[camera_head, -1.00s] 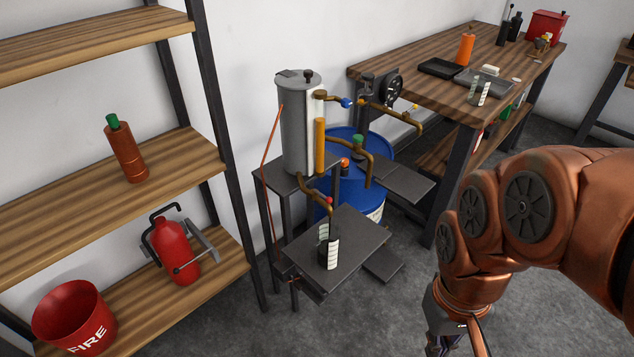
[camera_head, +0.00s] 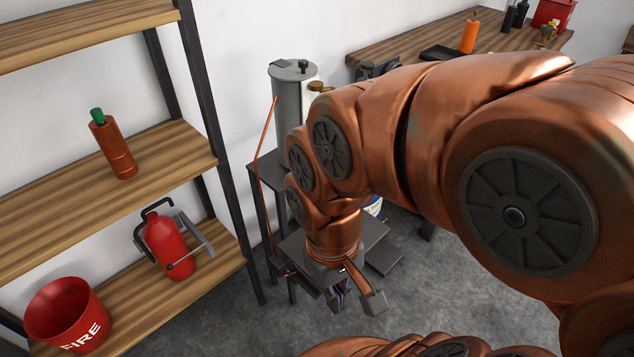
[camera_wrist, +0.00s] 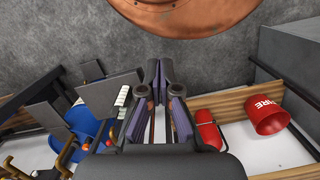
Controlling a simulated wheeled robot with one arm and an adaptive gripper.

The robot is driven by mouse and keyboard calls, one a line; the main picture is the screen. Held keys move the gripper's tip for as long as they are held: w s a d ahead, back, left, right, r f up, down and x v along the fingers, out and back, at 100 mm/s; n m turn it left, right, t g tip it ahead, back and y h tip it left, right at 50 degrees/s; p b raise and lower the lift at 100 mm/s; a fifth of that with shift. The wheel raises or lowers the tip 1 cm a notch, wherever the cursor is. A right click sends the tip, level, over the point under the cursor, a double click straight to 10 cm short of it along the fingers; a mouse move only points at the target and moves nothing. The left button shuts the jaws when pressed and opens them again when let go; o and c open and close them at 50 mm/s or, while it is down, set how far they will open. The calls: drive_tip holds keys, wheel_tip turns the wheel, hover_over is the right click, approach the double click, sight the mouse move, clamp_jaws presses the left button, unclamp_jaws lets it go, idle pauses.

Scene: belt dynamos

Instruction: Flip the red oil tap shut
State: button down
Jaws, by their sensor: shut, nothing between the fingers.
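In the head view my arm covers the red oil tap and most of the pipework. In the wrist view a small red spot (camera_wrist: 109,143), probably the red tap, shows left of my gripper (camera_wrist: 160,72), near the brass pipes (camera_wrist: 40,155). The tap's position is too small to read. My gripper is shut and empty, pointing down over the grey floor. In the head view it is partly hidden below the wrist (camera_head: 340,292), by the front of the small dark stand (camera_head: 295,243). The grey oil tank (camera_head: 292,95) stands behind my arm.
A blue drum (camera_wrist: 88,122) and a container with a white scale (camera_wrist: 122,98) are left of the gripper in the wrist view. A wooden shelf (camera_head: 150,165) holds a red can (camera_head: 165,243) and a fire bucket (camera_head: 68,310). A workbench (camera_head: 420,38) is behind.

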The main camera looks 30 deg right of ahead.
drive_tip(key=w+d+r+m+y+b, duration=0.1)
drive_tip(key=w+d+m+y+b, duration=0.3)
drive_tip(key=w, duration=0.6)
drive_tip(key=w+d+r+m+y+b, duration=0.1)
drive_tip(key=w+d+m+b, duration=0.15)
drive_tip(key=w+m, duration=0.6)
drive_tip(key=w+d+f+m+t+b, duration=0.1)
drive_tip(key=w+d+f+m, duration=0.1)
drive_tip(key=d, duration=0.6)
drive_tip(key=w+d+f+m+t+y+b, duration=0.1)
drive_tip(key=w+d+f+m+t+b, duration=0.1)
drive_tip(key=d, duration=0.6)
drive_tip(key=w+d+f+m+t+y+b, duration=0.1)
drive_tip(key=w+d+f+m+b, duration=0.1)
drive_tip(key=d+m, duration=0.3)
drive_tip(key=w+d, duration=0.1)
drive_tip(key=d, duration=0.2)
drive_tip(key=shift+w+f+m+t, duration=0.2)
drive_tip(key=shift+f+m+t, duration=0.05)
drive_tip(key=shift+m+t, duration=0.1)
drive_tip(key=shift+f, duration=0.1)
